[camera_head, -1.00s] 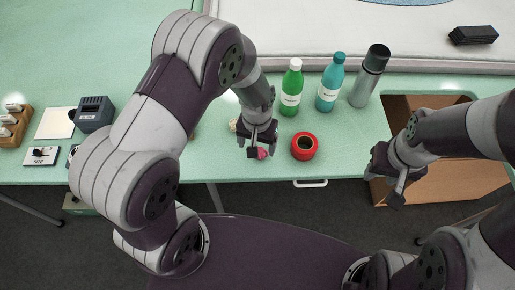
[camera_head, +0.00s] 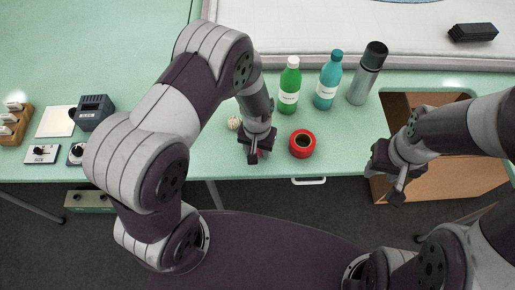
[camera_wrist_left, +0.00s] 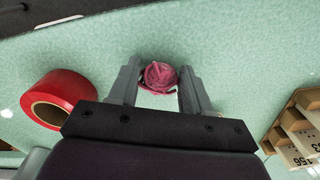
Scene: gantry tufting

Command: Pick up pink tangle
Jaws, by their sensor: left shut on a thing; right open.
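The pink tangle (camera_wrist_left: 160,77) is a small round bundle of pink yarn, seen in the left wrist view between the two fingers of my left gripper (camera_wrist_left: 158,84). The fingers are shut on it from both sides. In the head view my left gripper (camera_head: 255,155) points down at the table's front part, left of the red tape roll, and mostly hides the tangle. Whether the tangle touches the table cannot be told. My right gripper (camera_head: 390,180) is open and empty by the cardboard box at the right.
A red tape roll (camera_head: 302,144) stands close to the right of my left gripper. A cream ball (camera_head: 234,123) lies just left. Green (camera_head: 289,88), teal (camera_head: 328,82) and grey (camera_head: 367,75) bottles stand behind. A cardboard box (camera_head: 450,175) is at the right.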

